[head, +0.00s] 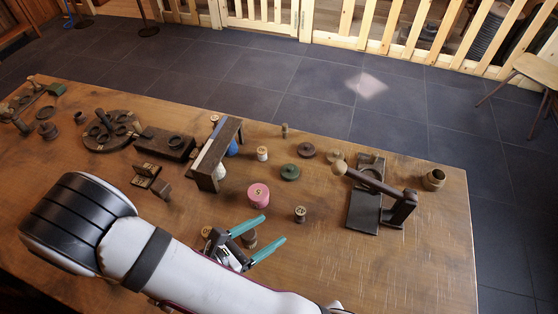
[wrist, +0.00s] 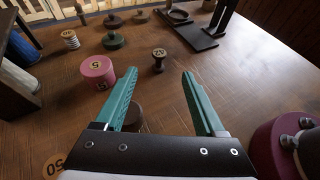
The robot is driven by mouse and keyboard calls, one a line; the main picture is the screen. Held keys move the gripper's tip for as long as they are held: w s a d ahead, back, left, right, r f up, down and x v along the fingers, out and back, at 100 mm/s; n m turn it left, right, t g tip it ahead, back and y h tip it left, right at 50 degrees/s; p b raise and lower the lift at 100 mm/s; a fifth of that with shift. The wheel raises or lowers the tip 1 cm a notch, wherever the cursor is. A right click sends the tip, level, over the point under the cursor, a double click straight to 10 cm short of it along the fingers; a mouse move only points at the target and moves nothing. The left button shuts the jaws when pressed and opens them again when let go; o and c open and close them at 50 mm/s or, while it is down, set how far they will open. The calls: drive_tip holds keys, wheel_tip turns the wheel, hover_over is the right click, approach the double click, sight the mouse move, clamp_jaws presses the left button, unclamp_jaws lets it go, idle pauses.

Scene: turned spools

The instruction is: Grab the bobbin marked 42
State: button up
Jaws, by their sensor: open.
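My gripper (head: 274,229) is open and empty, low over the table; its teal fingers also show in the wrist view (wrist: 160,73). A small dark spool with a pale marked top (head: 300,214) stands just beyond the fingertips; in the wrist view (wrist: 159,53) it is upright between and ahead of them. Its mark is too small to read. A white spool with a tan top (head: 262,153) is farther back. A brown spool (head: 250,240) is partly hidden by my gripper. A tan top marked 50 (wrist: 53,166) is at lower left. I cannot read 42 anywhere.
A dark wooden rack (head: 217,155) stands left of the spools, with blue and white spools by it. A green spool (head: 290,172) lies farther back. A dark stand with a slanted bar (head: 376,190) is at right. A maroon object (wrist: 285,145) is close at right.

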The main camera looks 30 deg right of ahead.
sight(305, 209)
drive_tip(key=shift+n, duration=0.3)
drive_tip(key=x, duration=1.6)
drive_tip(key=shift+a+f, duration=0.1)
clamp_jaws()
